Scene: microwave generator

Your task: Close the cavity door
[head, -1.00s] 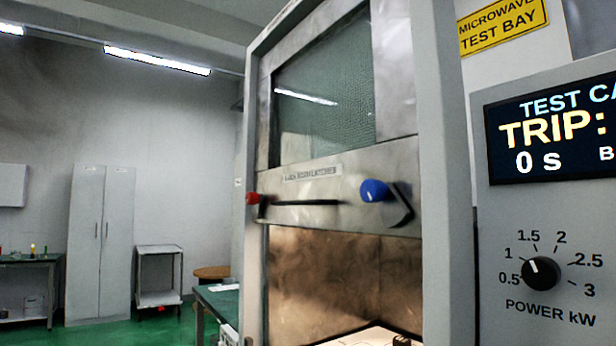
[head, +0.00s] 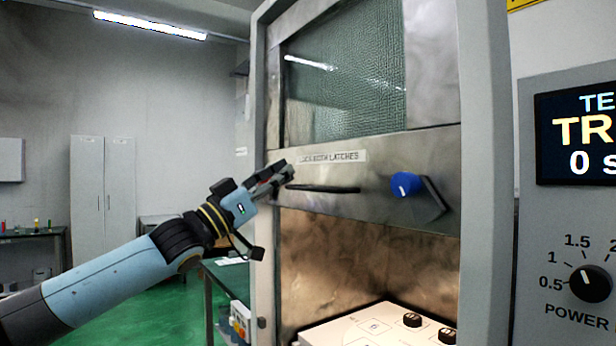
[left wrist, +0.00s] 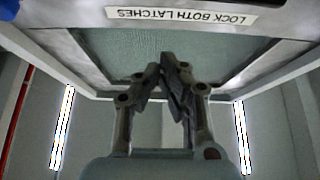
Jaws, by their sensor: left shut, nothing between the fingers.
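The cavity door (head: 375,150) is a metal panel with a mesh window (head: 345,75), raised in its upright frame. A brownish opening (head: 370,265) shows below it. The door has a black bar handle (head: 323,189), a "LOCK BOTH LATCHES" label and a blue latch knob (head: 405,185) at right. The red knob at left is hidden behind my left gripper (head: 282,172). That gripper is shut and empty at the door's left side, near the handle's left end; contact cannot be told. In the left wrist view, the shut fingers (left wrist: 166,62) show before the door's mesh window (left wrist: 110,60), label upside down.
A grey control panel (head: 555,230) with a screen and power dial stands at right. A white panel (head: 375,328) with black knobs lies at the bottom of the opening. A green-topped table (head: 228,275) stands left of the frame. Open floor lies further left.

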